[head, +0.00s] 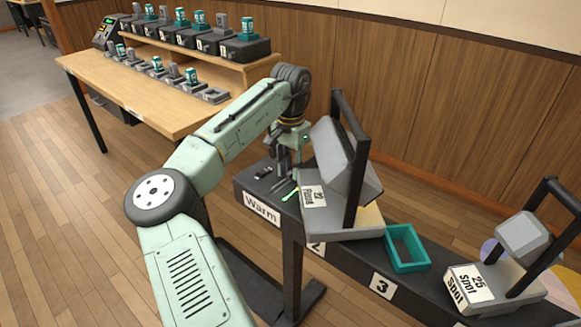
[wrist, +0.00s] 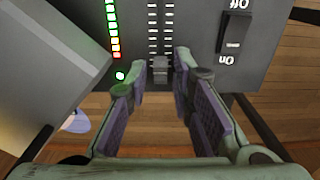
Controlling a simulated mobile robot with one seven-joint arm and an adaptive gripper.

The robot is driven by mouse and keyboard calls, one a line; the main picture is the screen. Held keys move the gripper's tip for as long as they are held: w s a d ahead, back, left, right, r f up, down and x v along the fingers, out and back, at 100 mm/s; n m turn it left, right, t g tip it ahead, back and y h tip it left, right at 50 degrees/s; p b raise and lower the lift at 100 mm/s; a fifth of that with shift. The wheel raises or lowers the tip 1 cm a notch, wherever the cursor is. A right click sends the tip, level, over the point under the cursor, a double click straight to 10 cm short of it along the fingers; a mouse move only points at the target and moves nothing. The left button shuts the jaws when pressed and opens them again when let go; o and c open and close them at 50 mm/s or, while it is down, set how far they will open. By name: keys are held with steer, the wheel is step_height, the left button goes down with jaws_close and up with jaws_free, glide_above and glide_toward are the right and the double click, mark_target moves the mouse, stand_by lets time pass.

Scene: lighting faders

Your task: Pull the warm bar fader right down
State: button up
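The dark bar labelled "Warm" (head: 261,207) lies left of centre in the head view. In the wrist view its grey panel (wrist: 200,25) has a small dark fader knob (wrist: 160,68), at the lower end of a slot flanked by white ticks. My gripper (wrist: 161,68) is open, with one fingertip on each side of the knob and visible gaps between. I cannot tell whether the tips reach down to its depth. In the head view my gripper (head: 284,172) points down over the Warm end, and the knob is hidden there.
Beside the slot are a lit light column (wrist: 114,30) and an Off/On switch (wrist: 235,35). A teal frame (head: 407,248) and a Spot 25 lamp (head: 497,285) are further right.

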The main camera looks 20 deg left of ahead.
jaws_close()
stand_by(0.4)
